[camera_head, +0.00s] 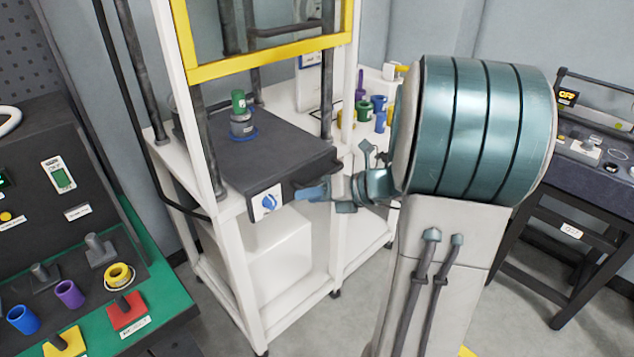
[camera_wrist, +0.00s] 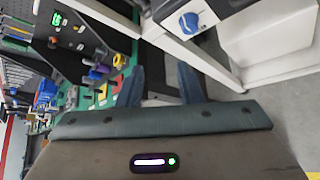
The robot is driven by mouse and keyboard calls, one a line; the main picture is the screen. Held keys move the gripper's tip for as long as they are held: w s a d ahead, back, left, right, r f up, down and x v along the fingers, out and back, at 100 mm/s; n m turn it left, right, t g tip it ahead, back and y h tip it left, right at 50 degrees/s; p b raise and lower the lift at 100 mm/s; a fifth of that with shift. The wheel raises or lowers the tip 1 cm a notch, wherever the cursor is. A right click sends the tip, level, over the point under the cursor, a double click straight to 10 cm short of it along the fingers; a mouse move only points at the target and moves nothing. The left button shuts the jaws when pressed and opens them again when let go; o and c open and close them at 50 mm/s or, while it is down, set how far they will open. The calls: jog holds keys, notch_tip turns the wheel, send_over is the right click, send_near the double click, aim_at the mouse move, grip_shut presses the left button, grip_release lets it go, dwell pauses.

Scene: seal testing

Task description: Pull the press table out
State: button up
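The press table (camera_head: 285,145) is a dark grey slab inside a white-framed press. A dark handle (camera_head: 318,174) is on its front face, beside a white label with a blue symbol (camera_head: 267,202). A grey and green part (camera_head: 241,120) stands upright on the slab. My gripper (camera_head: 335,197) is just in front of the handle, at the slab's front right. In the wrist view, the two blue-grey fingers (camera_wrist: 162,88) are apart with nothing seen between them. The label (camera_wrist: 189,22) shows above them; I cannot tell whether a finger touches the handle.
A yellow guard frame (camera_head: 265,58) stands above the slab. A green-topped bench (camera_head: 165,290) with coloured rings is at the left. Coloured parts (camera_head: 375,108) stand on a white shelf behind my arm. A dark table (camera_head: 590,165) is at the right. Grey floor is open before the press.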

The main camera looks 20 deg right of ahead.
jog(key=w+d+f+m+t+h+b, duration=0.2)
jog(key=d+f+m+t, duration=0.1)
jog(key=d+m, duration=0.4)
jog(key=w+d+f+m+t+h+b, duration=0.2)
jog(key=d+f+m+t, duration=0.15)
jog(key=d+m, duration=0.35)
jog(key=shift+g, duration=0.45)
jog(key=x, duration=1.3)
jog(key=shift+w, duration=0.25)
grip_shut()
